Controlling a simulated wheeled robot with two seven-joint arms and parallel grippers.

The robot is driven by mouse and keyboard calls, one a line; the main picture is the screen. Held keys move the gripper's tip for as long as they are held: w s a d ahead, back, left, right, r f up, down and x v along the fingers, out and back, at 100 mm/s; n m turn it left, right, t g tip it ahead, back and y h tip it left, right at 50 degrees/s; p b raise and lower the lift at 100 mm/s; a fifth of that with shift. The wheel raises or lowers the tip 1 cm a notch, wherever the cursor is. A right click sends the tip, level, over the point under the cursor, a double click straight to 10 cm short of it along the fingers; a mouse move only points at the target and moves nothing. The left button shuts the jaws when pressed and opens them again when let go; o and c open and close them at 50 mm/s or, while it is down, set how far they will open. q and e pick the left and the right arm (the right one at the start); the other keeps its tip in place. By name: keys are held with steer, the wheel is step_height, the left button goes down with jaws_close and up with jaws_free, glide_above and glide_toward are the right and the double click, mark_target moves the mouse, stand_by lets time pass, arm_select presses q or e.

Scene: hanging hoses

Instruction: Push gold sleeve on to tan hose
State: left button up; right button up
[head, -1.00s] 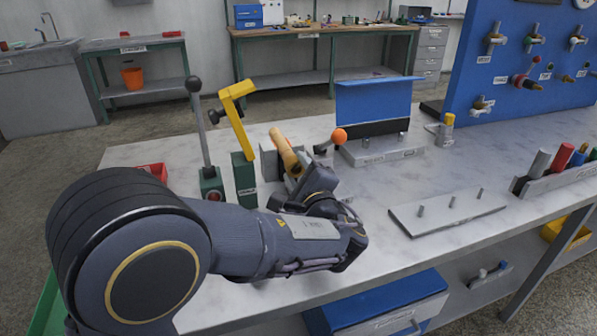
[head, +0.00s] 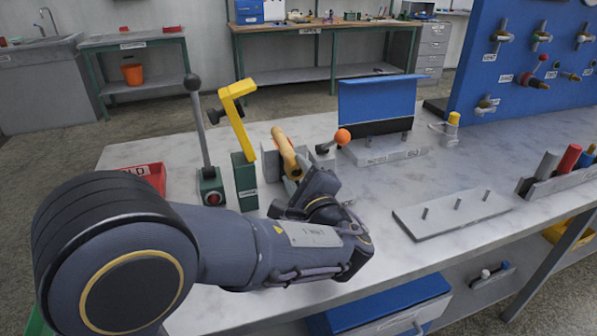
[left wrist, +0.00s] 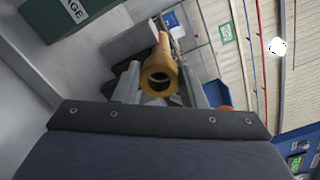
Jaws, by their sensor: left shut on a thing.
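The tan hose (head: 283,147) slants down toward me from a grey block on the table in the head view. My left gripper (head: 301,186) is at its near lower end, its fingers partly hidden by my wrist. In the left wrist view the gold sleeve (left wrist: 158,76) is between the fingers of my left gripper (left wrist: 160,92), its open round end facing the camera. The gripper is shut on it. The tan hose (left wrist: 163,42) is behind the sleeve, roughly in line. I cannot tell how far the sleeve is around the hose. My right gripper is not in view.
A yellow bracket on a green post (head: 244,180) and a lever on a green base (head: 210,186) stand left of the hose. An orange-ball lever (head: 342,137) and a blue panel (head: 376,100) are to the right. A peg plate (head: 452,212) lies farther right.

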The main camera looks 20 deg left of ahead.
arm_select(q)
steer(key=shift+v, duration=1.4)
steer(key=shift+d+f, duration=0.1)
steer(key=shift+f, duration=0.05)
